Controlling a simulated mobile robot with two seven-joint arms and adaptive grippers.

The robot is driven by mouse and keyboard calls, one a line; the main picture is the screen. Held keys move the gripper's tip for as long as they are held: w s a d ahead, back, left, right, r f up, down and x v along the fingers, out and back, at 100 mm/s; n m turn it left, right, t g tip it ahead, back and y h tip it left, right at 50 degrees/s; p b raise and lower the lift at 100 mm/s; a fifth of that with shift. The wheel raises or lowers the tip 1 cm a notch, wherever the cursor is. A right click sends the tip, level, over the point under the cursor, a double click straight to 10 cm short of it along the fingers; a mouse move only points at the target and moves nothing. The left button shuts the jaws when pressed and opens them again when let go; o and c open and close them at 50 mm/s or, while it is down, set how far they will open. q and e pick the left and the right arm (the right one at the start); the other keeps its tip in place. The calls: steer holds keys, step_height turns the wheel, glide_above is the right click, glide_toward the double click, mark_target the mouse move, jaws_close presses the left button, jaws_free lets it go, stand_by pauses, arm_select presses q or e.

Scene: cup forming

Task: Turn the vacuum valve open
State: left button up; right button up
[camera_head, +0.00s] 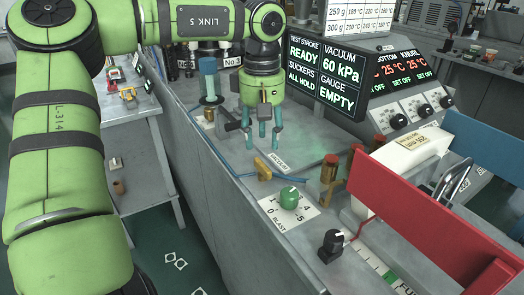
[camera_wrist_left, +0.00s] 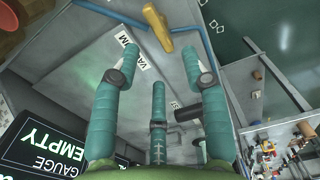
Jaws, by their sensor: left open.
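The vacuum valve has a yellow handle (camera_head: 262,169) on a thin blue line beside a VACUUM label (camera_head: 279,161) on the grey bench. The handle also shows at the top of the left wrist view (camera_wrist_left: 157,27). My left gripper (camera_head: 262,138), green with teal fingers, points down over the bench just behind the valve. Its fingers are spread and empty, apart from the handle; in the left wrist view (camera_wrist_left: 160,62) the handle lies beyond the fingertips. The display (camera_head: 338,79) reads VACUUM 60 kPa and GAUGE EMPTY. My right gripper is not in view.
A green BLAST knob (camera_head: 289,197) and a black knob (camera_head: 333,243) stand nearer on the bench. Brass posts (camera_head: 329,172) and a red panel (camera_head: 430,222) are to the right. A teal-topped post (camera_head: 208,78) stands left of the gripper. The bench's left edge is close to the valve.

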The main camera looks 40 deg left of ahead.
mark_target(262, 161)
arm_select(q)
step_height(262, 161, up, 6)
stand_by(0.8)
